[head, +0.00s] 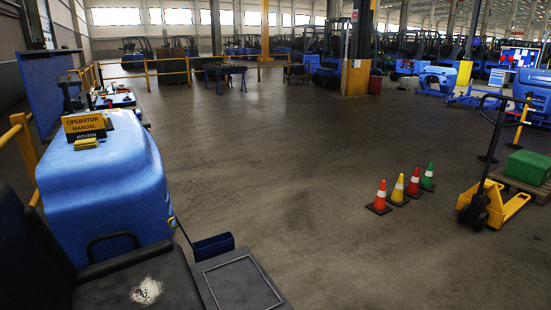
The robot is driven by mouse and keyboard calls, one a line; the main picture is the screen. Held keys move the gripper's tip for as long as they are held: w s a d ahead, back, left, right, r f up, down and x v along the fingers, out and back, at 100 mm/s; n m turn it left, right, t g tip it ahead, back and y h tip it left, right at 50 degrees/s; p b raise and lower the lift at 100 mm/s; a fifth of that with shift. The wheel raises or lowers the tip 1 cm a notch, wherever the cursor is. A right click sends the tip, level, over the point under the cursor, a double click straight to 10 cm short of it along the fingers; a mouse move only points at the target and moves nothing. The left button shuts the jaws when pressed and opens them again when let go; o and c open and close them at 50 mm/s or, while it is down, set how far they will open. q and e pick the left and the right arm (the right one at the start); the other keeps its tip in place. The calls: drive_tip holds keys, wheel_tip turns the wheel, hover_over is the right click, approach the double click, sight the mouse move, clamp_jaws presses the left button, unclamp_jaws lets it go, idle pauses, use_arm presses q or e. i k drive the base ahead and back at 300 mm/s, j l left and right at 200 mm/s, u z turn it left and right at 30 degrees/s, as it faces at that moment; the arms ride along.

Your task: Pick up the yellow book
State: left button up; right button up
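A yellow book (84,124) with "OPERATOR MANUAL" in black letters on its front is upright or leaning on top of the large blue counterweight (105,185), at the left of the head view. A dark strip with lettering crosses its lower part. A small yellow block-like item (86,143) lies just in front of its lower edge; I cannot tell whether it is part of the book or its stand. Neither of my grippers shows in this view.
A black seat (135,285) with a worn patch fills the lower left. A yellow rail (24,150) stands left of the counterweight. Several cones (413,182) and a yellow pallet jack (490,200) stand at the right. The middle floor is clear.

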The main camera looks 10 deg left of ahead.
sight(80, 126)
drive_tip(key=i+l+z, duration=0.25)
drive_tip(key=z, duration=0.2)
drive_tip(key=i+l+z, duration=0.2)
drive_tip(key=z, duration=0.3)
drive_tip(key=i+z, duration=0.45)
drive_tip(key=i+l, duration=0.1)
drive_tip(key=i, duration=0.85)
drive_tip(key=i+j+u, duration=0.1)
drive_tip(key=i+u, duration=0.45)
drive_tip(key=u, duration=0.2)
drive_tip(key=i+u, duration=0.4)
drive_tip(key=i+l+u, duration=0.1)
drive_tip(key=u, duration=0.25)
drive_tip(key=i+j+u, duration=0.15)
drive_tip(key=i+u, duration=0.55)
drive_tip(key=i, duration=0.15)
drive_tip(key=i+l+u, duration=0.1)
drive_tip(key=i+u, duration=0.4)
drive_tip(key=i, duration=0.8)
drive_tip(key=i+l+u, duration=0.15)
drive_tip(key=i, duration=0.8)
drive_tip(key=i+j+u, duration=0.1)
drive_tip(key=i+u, duration=0.95)
drive_tip(key=u, duration=0.15)
